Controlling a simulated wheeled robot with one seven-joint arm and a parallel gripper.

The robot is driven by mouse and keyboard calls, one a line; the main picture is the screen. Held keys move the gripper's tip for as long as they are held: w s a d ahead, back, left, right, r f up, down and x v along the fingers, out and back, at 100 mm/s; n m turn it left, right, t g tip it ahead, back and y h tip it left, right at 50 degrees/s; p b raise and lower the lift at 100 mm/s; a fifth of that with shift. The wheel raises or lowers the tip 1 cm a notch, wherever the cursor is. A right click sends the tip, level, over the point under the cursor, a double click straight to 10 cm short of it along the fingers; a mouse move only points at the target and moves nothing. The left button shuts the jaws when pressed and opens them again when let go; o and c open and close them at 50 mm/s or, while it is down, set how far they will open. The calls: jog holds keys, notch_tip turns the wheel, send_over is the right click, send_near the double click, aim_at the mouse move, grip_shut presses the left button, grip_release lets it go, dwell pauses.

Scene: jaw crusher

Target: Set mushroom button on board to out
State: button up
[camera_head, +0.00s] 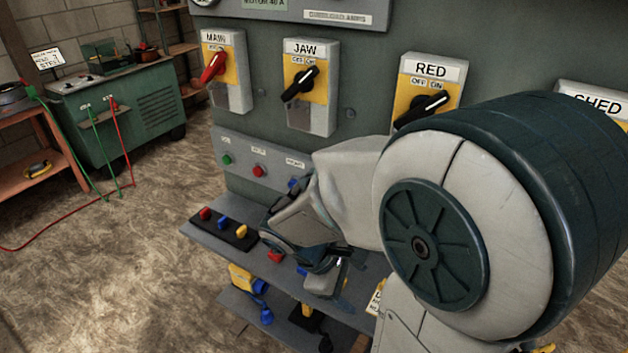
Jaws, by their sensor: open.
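The green-grey board (362,60) fills the middle and right of the head view. Its lower panel carries a row of small buttons: a green one (227,159), a red one (258,170) and a blue one (293,183) beside my arm. I cannot tell which control is the mushroom button; my arm hides the board to the right of the blue button. My gripper (312,266) is open, low in front of the board and over the shelf. I see nothing held in it, though its inner side is partly hidden.
Rotary switches MAIN (213,68), JAW (300,85) and RED (425,105) sit above. The shelf (215,240) below holds a black strip (228,234) with coloured knobs. A green cabinet (130,110) stands at left. The floor (110,260) there is mostly clear.

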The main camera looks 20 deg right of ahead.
jog(key=w+a+f+n+t+h+p, duration=0.1)
jog(key=w+n+t+h, duration=0.45)
jog(key=n, duration=0.75)
jog(key=w+a+f+n+t+h+p, duration=0.1)
jog(key=w+f+n+t+h, duration=0.1)
jog(key=w+n+t, duration=0.75)
jog(key=w+d+n, duration=0.1)
jog(key=w+d, duration=0.2)
jog(key=w+d+n+g+p, duration=0.1)
jog(key=w+d, duration=0.2)
jog(key=d, duration=0.1)
jog(key=w+d+n+g+p, duration=0.1)
jog(key=w+d, duration=0.2)
jog(key=w, duration=0.1)
jog(key=shift+d+r, duration=0.2)
jog(key=shift+d, duration=0.05)
jog(key=c, duration=1.4)
jog(key=shift+s+a+p, duration=0.35)
jog(key=shift+s+a, duration=0.05)
jog(key=shift+a, duration=0.15)
jog(key=o, duration=1.4)
